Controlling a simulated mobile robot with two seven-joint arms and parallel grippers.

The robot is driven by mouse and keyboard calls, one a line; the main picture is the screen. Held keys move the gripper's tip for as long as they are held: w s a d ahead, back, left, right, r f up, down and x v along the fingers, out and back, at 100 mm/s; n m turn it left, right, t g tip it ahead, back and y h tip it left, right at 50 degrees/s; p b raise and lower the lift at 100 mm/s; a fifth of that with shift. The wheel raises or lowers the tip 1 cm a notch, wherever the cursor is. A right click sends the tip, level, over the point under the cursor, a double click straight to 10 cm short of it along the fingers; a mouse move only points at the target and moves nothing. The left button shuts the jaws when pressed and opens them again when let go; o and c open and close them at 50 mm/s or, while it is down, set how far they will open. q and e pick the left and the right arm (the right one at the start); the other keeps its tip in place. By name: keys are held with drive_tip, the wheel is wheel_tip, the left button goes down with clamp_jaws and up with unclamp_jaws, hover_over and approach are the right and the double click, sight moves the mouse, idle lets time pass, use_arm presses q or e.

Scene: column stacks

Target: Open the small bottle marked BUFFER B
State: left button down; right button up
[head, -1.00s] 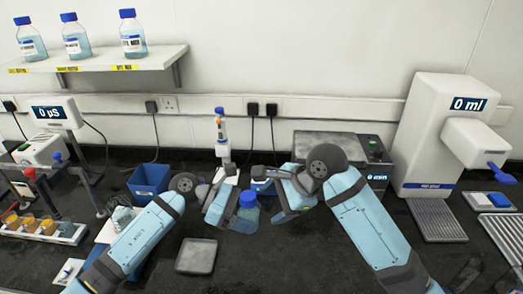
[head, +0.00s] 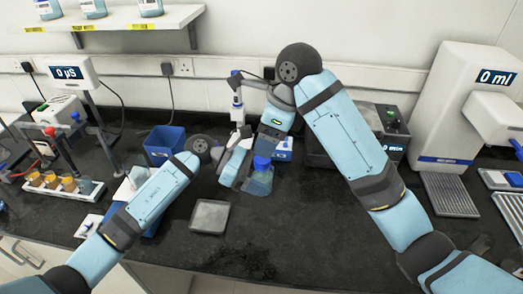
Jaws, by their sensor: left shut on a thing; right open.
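My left gripper (head: 241,176) is shut on a small clear bottle with a blue cap (head: 262,163) and pale blue liquid (head: 260,182). The bottle stands roughly upright, seemingly above the bench. No label on it can be read from here, so I cannot tell whether it is marked BUFFER B. My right gripper (head: 265,139) is open and points down just above the cap. Its fingers are small and partly hidden; they look apart from the cap.
A grey square pad (head: 209,216) lies on the dark bench (head: 300,235) in front. A blue bin (head: 164,143) and a tube rack (head: 64,187) stand left. A pipette stand (head: 238,112) is behind. A white dispenser (head: 455,105) is right. The front middle is clear.

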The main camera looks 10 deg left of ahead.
sight(259, 159)
drive_tip(key=x, duration=0.6)
drive_tip(key=shift+f, duration=0.15)
drive_tip(key=c, duration=1.1)
drive_tip(key=shift+s+n+g, duration=0.1)
drive_tip(key=shift+n+g, duration=0.4)
drive_tip(key=shift+n, duration=1.3)
drive_tip(key=o, duration=1)
